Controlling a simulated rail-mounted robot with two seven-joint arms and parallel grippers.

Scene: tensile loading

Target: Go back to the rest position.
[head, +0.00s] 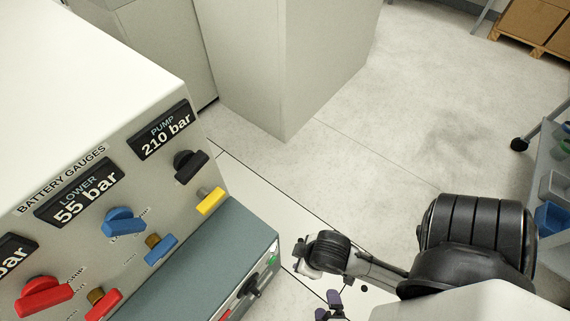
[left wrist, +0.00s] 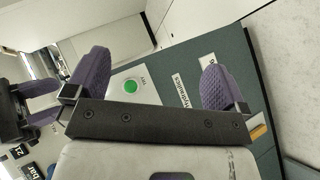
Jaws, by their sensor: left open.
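My left gripper (head: 329,304) shows at the bottom edge of the head view, with only its purple fingertips in sight beside the front of the teal console. In the left wrist view my left gripper (left wrist: 156,78) is open, its two purple ribbed fingers wide apart with nothing between them. Beyond them lies the teal console face with a green button. What looks like my right gripper (left wrist: 35,98), black with purple pads, shows at the left edge of that view; its opening is unclear.
A white gauge cabinet (head: 120,50) with red, blue, yellow and black valve handles stands at the left. Its teal console ledge (head: 215,262) juts out near my arm. A grey cabinet (head: 290,60) stands behind. The floor (head: 390,130) is open at centre right. A cart (head: 556,175) stands at the right edge.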

